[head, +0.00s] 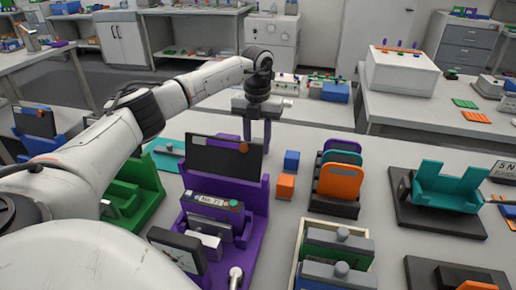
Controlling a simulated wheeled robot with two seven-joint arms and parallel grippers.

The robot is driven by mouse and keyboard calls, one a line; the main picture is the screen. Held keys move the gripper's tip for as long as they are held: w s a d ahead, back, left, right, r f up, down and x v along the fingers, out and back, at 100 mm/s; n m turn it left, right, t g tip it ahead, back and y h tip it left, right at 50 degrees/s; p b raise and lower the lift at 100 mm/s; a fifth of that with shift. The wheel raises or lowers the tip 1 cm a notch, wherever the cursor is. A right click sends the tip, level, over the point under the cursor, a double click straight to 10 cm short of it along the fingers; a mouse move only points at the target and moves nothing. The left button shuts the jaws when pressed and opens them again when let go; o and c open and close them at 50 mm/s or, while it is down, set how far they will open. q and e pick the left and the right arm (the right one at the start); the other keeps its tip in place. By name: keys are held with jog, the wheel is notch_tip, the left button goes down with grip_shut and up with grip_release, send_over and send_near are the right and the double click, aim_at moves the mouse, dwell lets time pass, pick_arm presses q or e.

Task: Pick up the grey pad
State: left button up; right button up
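No thing here is plainly the grey pad. Candidates are two grey pieces with round knobs, one farther back (341,240) and one nearer (342,274), both in a pale open-topped box (299,250) at the bottom centre, with green parts beside them. My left gripper (258,142) hangs pointing down behind the black screen of the purple stand, well away from the box. My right gripper is out of view.
The purple stand (257,205) with its black screen (224,155) stands left of the box. Orange (285,187) and blue (291,160) cubes lie behind the box.

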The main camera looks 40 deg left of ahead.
pick_arm(q)
jog(key=shift+r, duration=0.1)
jog(key=shift+c, duration=0.5)
notch_tip(320, 180, up, 10)
jog(key=shift+f, duration=0.1)
